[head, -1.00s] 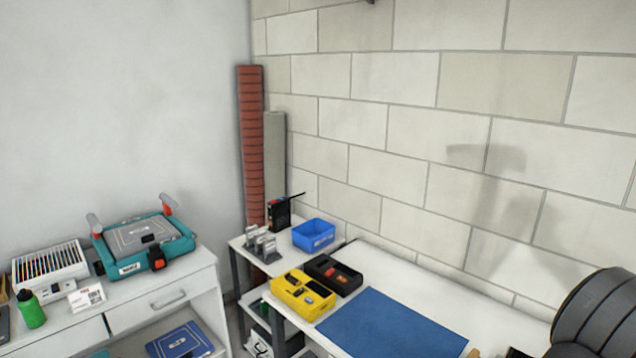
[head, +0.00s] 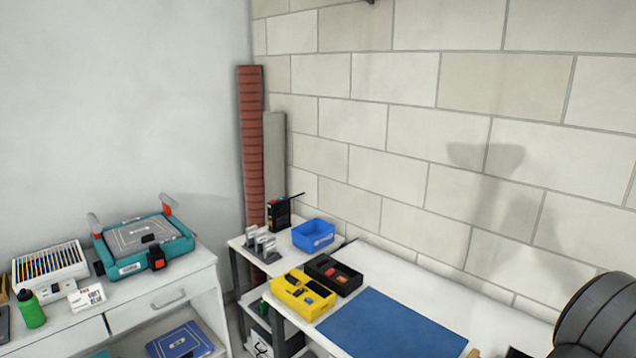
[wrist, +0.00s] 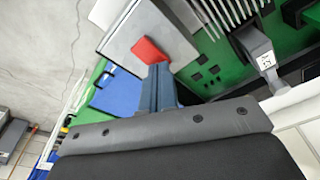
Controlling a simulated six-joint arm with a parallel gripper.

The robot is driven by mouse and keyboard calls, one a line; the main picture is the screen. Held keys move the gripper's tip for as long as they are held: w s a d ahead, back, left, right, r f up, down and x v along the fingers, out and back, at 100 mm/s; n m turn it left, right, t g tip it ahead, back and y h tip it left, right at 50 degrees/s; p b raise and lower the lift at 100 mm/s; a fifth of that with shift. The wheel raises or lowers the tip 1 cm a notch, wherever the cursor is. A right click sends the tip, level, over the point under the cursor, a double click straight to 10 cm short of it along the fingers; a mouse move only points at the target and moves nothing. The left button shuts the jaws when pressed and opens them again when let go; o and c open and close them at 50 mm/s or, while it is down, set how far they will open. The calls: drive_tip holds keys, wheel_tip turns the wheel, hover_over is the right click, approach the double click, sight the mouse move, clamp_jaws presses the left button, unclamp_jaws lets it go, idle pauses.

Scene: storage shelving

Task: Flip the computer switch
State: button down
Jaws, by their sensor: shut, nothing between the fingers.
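In the wrist view a silver box-like part (wrist: 118,38) sits beside a green board (wrist: 215,62) with dark slots, which looks like the inside of an open computer. A small red piece (wrist: 148,50) shows against the silver box; it may be the switch, but its position cannot be made out. My gripper (wrist: 159,72) is shut and empty. Its blue-grey fingers point toward the red piece, with the tips at its lower right edge; I cannot tell whether they touch. The computer is not seen in the head view.
A teal case (head: 143,246) stands on the left cabinet. A grey bracket (wrist: 258,50) is right of my fingers.

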drive_tip(key=shift+f, duration=0.15)
drive_tip(key=shift+r, duration=3.5)
wheel_tip(320, 180, down, 7)
drive_tip(key=shift+r, duration=0.1)
